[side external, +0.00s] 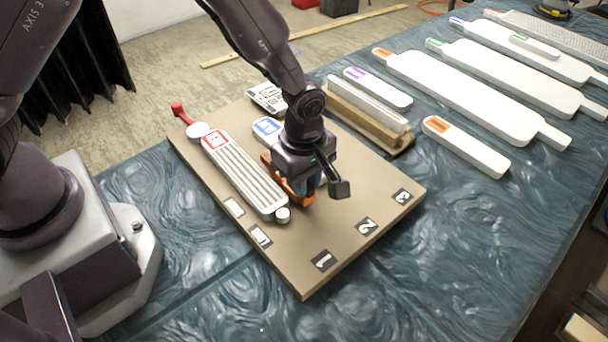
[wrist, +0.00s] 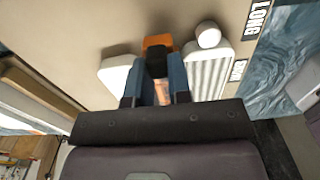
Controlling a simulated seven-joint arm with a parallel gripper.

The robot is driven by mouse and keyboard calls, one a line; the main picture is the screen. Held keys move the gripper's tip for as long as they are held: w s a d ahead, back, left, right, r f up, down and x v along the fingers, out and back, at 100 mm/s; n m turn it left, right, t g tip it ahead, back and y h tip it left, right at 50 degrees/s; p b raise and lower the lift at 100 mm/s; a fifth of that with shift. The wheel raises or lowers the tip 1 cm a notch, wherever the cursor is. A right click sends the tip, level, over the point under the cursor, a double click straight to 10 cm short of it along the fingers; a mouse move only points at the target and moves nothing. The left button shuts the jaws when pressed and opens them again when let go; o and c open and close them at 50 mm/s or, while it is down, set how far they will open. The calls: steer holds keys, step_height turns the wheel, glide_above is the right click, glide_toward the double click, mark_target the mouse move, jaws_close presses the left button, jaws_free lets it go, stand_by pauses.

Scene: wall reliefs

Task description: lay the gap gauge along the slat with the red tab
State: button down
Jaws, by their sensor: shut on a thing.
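The slat with the red tab (side external: 243,174) is a pale ribbed bar lying on the tan board, its red tab at the upper left end. It shows in the wrist view as a ribbed bar (wrist: 209,76). My gripper (side external: 300,187) is low over the board, just right of this slat. It is shut on an orange piece, apparently the gap gauge (side external: 296,196), which also shows beyond my blue fingers in the wrist view (wrist: 158,41). The gauge lies between the ribbed slat and a smooth white slat with a blue tab (side external: 267,128). Whether it touches either, I cannot tell.
The tan board (side external: 290,265) bears number labels, small cards and a red-ended lever (side external: 182,115). Right of it, a wooden rack (side external: 370,125) holds a pale bar. Several white slats (side external: 465,95) lie across the blue table. The table's near part is clear.

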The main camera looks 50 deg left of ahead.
steer(key=shift+f, duration=0.55)
steer(key=c, duration=1)
jaws_free()
steer(key=shift+r, duration=0.1)
step_height(320, 180, up, 13)
steer(key=s+a+r+m+t, duration=0.2)
steer(key=s+a+r+m, duration=0.2)
steer(key=s+r+m, duration=0.1)
steer(key=s+a+r+m+t, duration=0.1)
steer(key=s+a+r+m, duration=0.4)
steer(key=s+r+m, duration=0.1)
steer(key=s+a+r+m+t, duration=0.2)
steer(key=s+a+r+m, duration=0.2)
steer(key=s+r+m, duration=0.1)
steer(key=shift+s+a+r+m+t, duration=0.25)
steer(key=shift+s+a+m+t, duration=0.1)
steer(key=shift+m, duration=0.55)
